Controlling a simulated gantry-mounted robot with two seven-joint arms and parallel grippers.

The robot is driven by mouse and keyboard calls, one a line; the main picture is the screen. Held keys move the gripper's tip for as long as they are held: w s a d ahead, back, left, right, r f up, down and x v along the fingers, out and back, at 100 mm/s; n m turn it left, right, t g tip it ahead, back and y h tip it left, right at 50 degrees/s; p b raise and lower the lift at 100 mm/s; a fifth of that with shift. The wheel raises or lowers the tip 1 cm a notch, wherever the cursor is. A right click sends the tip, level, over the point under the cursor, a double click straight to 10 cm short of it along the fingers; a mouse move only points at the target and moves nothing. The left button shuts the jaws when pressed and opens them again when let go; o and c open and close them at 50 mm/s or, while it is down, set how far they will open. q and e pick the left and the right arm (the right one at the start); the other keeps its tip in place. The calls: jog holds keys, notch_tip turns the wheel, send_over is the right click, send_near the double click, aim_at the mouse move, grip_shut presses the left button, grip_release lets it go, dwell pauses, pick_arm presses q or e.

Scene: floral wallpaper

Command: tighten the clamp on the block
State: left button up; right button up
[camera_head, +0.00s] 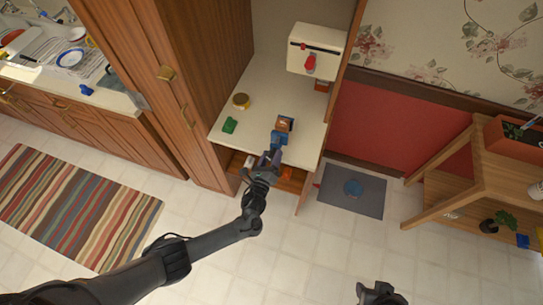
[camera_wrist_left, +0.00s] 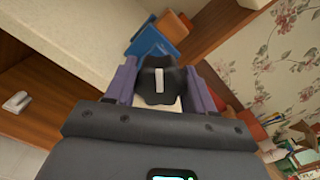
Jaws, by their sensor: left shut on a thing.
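The brown wooden block (camera_head: 284,124) sits on the cream countertop near its front right corner. The blue clamp (camera_head: 279,138) is at the block's near side, toward the counter edge. In the left wrist view the clamp (camera_wrist_left: 153,42) lies against the block (camera_wrist_left: 174,24). My left gripper (camera_head: 271,157) is at the counter's front edge, and its purple fingers are shut on the clamp's black knob (camera_wrist_left: 160,84). The knob hides part of the clamp. My right gripper (camera_head: 380,293) shows only as a dark shape at the bottom edge, its jaws unclear.
A green object (camera_head: 230,125) and a round yellowish tin (camera_head: 241,100) stand left on the countertop (camera_head: 258,127). A white box with a red part (camera_head: 316,50) hangs above. An open compartment lies below the counter. A wooden shelf stand (camera_head: 490,165) is at right.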

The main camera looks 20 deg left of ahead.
pick_arm(q)
jog(key=shift+r+m, duration=0.1)
jog(key=shift+m, duration=0.4)
jog(key=o, duration=1)
jog(key=shift+o, duration=0.2)
jog(key=shift+s, duration=0.1)
jog(key=shift+s, duration=0.3)
jog(key=s+p, duration=0.2)
jog(key=s, duration=0.8)
jog(key=shift+d, duration=0.25)
